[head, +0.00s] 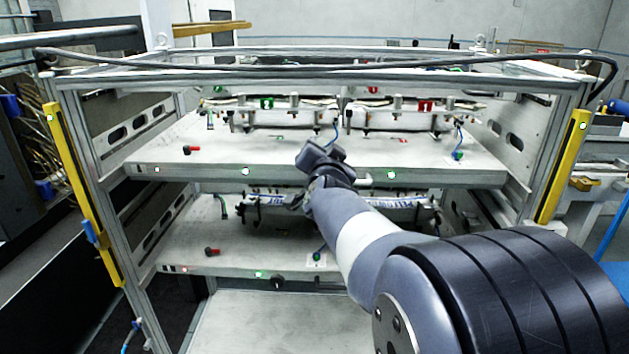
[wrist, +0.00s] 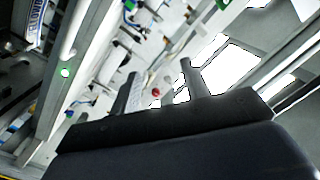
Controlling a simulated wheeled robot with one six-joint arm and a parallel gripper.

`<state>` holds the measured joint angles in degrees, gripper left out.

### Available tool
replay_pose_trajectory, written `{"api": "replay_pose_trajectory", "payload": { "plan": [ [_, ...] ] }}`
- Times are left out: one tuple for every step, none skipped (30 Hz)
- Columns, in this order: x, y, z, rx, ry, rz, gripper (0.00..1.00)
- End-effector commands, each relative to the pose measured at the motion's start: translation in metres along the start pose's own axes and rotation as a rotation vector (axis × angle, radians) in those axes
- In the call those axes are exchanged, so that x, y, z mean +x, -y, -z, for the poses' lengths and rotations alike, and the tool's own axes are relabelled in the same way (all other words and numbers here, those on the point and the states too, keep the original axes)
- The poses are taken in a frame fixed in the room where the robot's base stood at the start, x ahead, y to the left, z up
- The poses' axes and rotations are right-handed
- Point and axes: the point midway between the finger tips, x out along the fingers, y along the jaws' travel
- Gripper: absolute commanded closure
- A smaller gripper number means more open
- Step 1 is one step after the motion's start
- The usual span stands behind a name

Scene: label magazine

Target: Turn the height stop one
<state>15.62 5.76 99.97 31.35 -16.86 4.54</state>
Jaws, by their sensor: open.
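My gripper (wrist: 158,80) shows in the wrist view with its two fingers apart and nothing between them. In the head view the end of my arm (head: 322,165) is in front of the upper shelf's front edge, near its middle. I cannot clearly make out which part is the height stop. Red-tipped dark pieces lie at the left of the upper shelf (head: 191,149) and the lower shelf (head: 211,251). A small red round thing (wrist: 156,92) shows beyond the fingers in the wrist view. My arm hides part of the lower shelf.
A metal frame holds the upper shelf (head: 260,152) and the lower shelf (head: 190,250), with rails and clamps on them. Yellow posts stand at the left (head: 83,190) and right (head: 563,165). A black cable (head: 330,66) runs along the frame's top.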

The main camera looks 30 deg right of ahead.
Motion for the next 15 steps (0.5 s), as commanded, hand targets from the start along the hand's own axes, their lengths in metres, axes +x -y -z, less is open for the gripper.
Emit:
{"api": "replay_pose_trajectory", "payload": {
  "plan": [
    [-0.007, 0.003, -0.008, -0.017, 0.031, 0.009, 0.56],
    [-0.011, 0.004, -0.012, -0.027, 0.049, 0.013, 0.56],
    [-0.016, 0.005, -0.018, -0.039, 0.072, 0.017, 0.56],
    [-0.019, 0.006, -0.023, -0.049, 0.089, 0.02, 0.56],
    [-0.023, 0.007, -0.027, -0.058, 0.105, 0.024, 0.56],
    [-0.027, 0.008, -0.032, -0.069, 0.125, 0.028, 0.56],
    [-0.03, 0.008, -0.036, -0.077, 0.138, 0.031, 0.56],
    [-0.033, 0.009, -0.039, -0.085, 0.152, 0.033, 0.56],
    [-0.036, 0.009, -0.043, -0.094, 0.167, 0.036, 0.56],
    [-0.039, 0.009, -0.045, -0.1, 0.177, 0.038, 0.56],
    [-0.041, 0.009, -0.048, -0.105, 0.186, 0.039, 0.56],
    [-0.043, 0.009, -0.05, -0.111, 0.196, 0.041, 0.56],
    [-0.045, 0.009, -0.052, -0.115, 0.202, 0.042, 0.56],
    [-0.046, 0.009, -0.053, -0.118, 0.207, 0.043, 0.56],
    [-0.047, 0.009, -0.055, -0.122, 0.213, 0.044, 0.56]
  ]
}}
